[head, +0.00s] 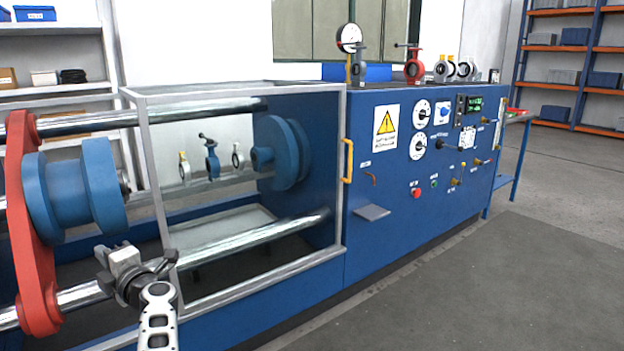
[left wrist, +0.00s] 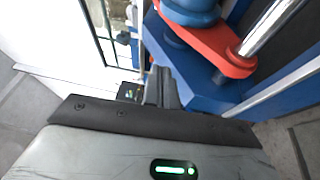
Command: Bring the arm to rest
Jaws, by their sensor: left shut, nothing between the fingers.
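My left gripper (head: 108,262) shows at the lower left of the head view, in front of the blue test bench's left end. It is shut and empty, and my grey arm link rises to it from the bottom edge. In the left wrist view its dark fingers (left wrist: 160,88) are together, with the bench's red crosspiece (left wrist: 212,45) beyond them. In the head view the gripper overlaps a steel rod in the picture; I cannot tell the gap. My right gripper is in neither view.
The bench's red crosspiece (head: 30,230) and blue flange (head: 72,190) stand close at left. More valves stand on the control cabinet (head: 380,230). The floor (head: 500,280) at right is clear.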

